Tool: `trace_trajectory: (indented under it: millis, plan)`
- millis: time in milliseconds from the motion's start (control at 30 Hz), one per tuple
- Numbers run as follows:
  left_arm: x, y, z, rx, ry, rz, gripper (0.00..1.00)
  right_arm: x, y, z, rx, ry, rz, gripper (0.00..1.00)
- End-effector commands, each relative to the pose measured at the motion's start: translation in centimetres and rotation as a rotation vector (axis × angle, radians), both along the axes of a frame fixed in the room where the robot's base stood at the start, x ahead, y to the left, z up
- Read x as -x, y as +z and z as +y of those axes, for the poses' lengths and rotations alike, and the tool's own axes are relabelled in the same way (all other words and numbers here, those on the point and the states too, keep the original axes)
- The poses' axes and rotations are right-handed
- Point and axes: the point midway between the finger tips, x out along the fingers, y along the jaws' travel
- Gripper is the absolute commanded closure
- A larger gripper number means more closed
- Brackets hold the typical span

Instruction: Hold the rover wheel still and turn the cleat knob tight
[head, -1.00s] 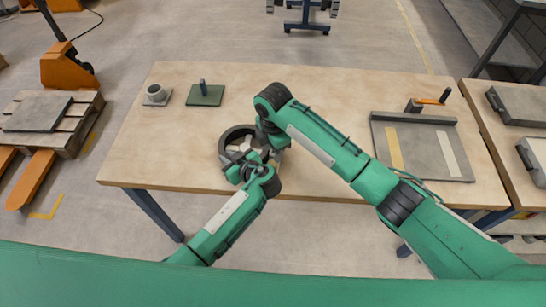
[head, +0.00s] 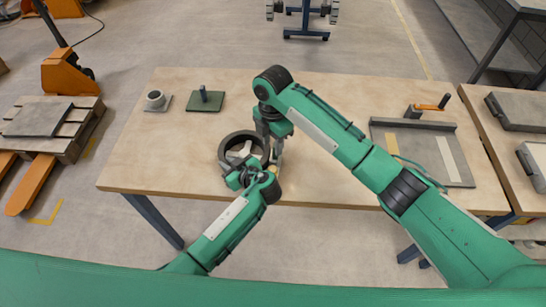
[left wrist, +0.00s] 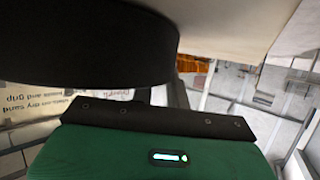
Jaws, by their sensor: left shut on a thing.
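The rover wheel (head: 225,147), a dark ring with pale spokes, lies on the wooden table near its front edge. My left gripper (head: 242,168) is at the wheel's near side, shut on its rim. In the left wrist view the dark wheel (left wrist: 85,45) fills the upper left, very close. My right gripper (head: 275,155) points down at the wheel's right side, by its rim. Its fingers are too small to tell whether they are open. The cleat knob cannot be made out clearly near the two grippers.
A grey tray (head: 455,178) with pale strips and an orange-handled part (head: 430,107) is at the right of the table (head: 330,90). A green block with a post (head: 205,100) and a grey cup-like piece (head: 155,100) stand at the back left. The middle back is clear.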

Motion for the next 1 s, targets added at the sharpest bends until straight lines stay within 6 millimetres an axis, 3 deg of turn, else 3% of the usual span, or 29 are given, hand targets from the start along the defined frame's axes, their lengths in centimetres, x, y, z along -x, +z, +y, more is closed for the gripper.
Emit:
trace_trajectory:
  millis: [300, 500, 767, 1000]
  plan:
    - [0.1, -0.2, 0.1, -0.001, 0.001, 0.004, 1.0, -2.6, -0.8, -0.2, -0.081, 0.401, 0.203, 0.62]
    - [0.1, -0.2, 0.1, -0.001, 0.001, 0.004, 1.0, -3.8, -0.6, -0.6, -0.161, 0.564, 0.271, 0.62]
    - [0.1, -0.2, 0.1, -0.001, 0.001, 0.004, 1.0, -4.0, -1.1, -0.7, -0.203, 0.633, 0.295, 0.62]
    - [0.1, -0.2, 0.1, -0.001, 0.001, 0.004, 1.0, -2.5, -4.9, -0.5, -0.203, 0.632, 0.296, 0.62]
